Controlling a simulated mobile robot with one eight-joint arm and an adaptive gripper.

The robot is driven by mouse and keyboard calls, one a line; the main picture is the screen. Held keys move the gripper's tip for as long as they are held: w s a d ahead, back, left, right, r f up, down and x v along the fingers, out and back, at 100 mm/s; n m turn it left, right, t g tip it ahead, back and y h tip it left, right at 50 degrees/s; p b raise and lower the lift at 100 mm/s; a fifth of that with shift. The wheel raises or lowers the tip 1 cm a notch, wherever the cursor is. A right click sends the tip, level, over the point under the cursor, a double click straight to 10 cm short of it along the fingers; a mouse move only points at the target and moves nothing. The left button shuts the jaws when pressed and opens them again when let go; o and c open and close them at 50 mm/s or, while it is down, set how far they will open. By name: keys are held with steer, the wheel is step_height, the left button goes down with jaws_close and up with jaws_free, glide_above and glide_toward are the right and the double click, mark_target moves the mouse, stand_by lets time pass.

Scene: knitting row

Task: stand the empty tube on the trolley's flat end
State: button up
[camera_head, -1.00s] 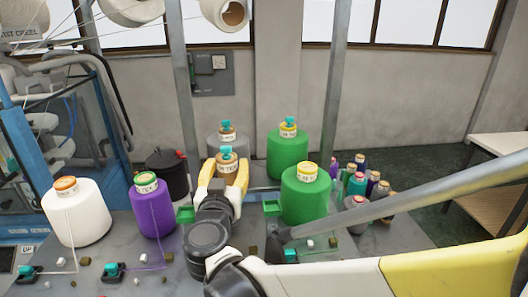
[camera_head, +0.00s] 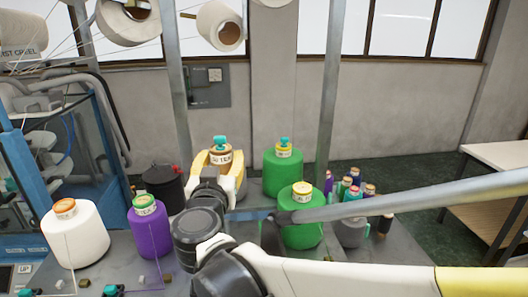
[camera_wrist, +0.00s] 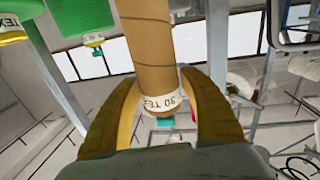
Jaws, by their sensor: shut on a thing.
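My gripper (camera_head: 221,172) has its yellow fingers closed around a brown cardboard tube (camera_head: 220,157) with a white label reading TEX. The tube is upright in the head view, and a teal piece shows at its top. In the wrist view the tube (camera_wrist: 150,45) runs between the two fingers (camera_wrist: 155,92), its white label near the end closest to me. The tube's lower part is hidden by my gripper in the head view. I cannot tell which surface is the trolley's flat end.
Two green cones (camera_head: 283,172) and (camera_head: 301,232) stand right of my gripper. A purple cone (camera_head: 150,230), a white cone (camera_head: 76,237) and a black can (camera_head: 163,187) stand left. Small coloured spools (camera_head: 352,190) cluster at right. Grey uprights (camera_head: 332,90) rise behind.

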step_height(320, 180, up, 11)
steer(key=p, duration=0.8)
steer(key=shift+r, duration=0.15)
